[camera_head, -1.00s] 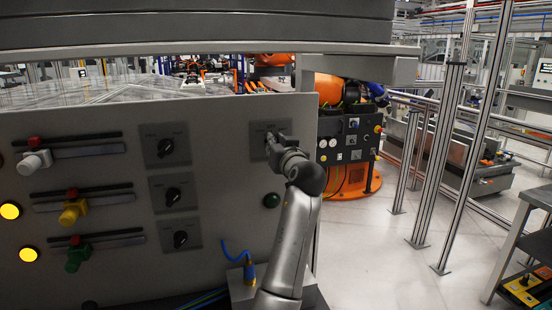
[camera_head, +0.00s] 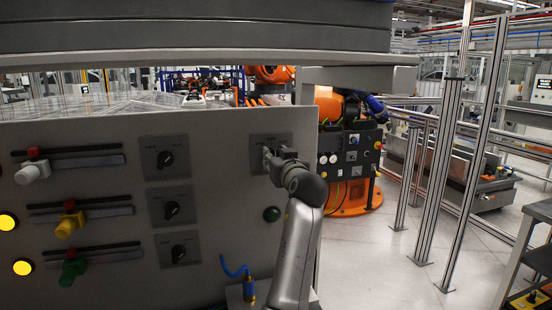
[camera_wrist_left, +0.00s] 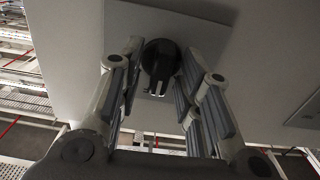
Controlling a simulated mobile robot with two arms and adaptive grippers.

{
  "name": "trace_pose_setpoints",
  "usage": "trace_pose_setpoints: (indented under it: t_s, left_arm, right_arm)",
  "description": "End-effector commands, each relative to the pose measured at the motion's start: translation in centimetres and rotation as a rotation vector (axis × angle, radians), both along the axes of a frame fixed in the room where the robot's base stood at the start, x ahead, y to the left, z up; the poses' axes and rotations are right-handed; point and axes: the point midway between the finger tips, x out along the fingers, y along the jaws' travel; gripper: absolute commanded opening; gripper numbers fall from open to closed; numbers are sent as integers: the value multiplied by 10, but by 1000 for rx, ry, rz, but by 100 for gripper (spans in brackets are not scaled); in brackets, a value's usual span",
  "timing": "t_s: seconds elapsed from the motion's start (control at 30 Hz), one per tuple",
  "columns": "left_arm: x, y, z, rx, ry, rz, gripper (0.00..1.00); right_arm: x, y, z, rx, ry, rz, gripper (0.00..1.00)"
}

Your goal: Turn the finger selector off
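The grey control panel (camera_head: 225,200) fills the left of the head view. My left gripper (camera_head: 272,157) is at a selector plate (camera_head: 262,140) near the panel's upper right edge; the gripper hides most of that selector. In the left wrist view a round black selector knob (camera_wrist_left: 160,58) lies between the two fingertips of my left gripper (camera_wrist_left: 161,72). The fingers stand apart on either side of the knob, close to its edges. I cannot tell whether they touch it. My right gripper is in neither view.
Black selectors (camera_head: 166,159) sit in a column left of my gripper. Sliders with white (camera_head: 33,172), yellow (camera_head: 70,224) and green (camera_head: 72,268) handles are further left. A dark round button (camera_head: 271,214) is below the gripper. Open floor (camera_head: 385,265) lies right of the panel.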

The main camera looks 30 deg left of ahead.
Motion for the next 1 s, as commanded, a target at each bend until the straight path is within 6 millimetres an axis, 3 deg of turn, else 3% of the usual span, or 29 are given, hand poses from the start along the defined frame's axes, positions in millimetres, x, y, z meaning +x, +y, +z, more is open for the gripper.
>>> trace_pose_setpoints:
  t_s: [0.43, 1.0]
  left_arm:
    - [-7, -8, 1, 2, -3, -1, 36]
    - [-72, -85, 0, -1, -1, -1, 36]
  right_arm:
    - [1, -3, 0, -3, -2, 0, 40]
    - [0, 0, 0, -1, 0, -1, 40]
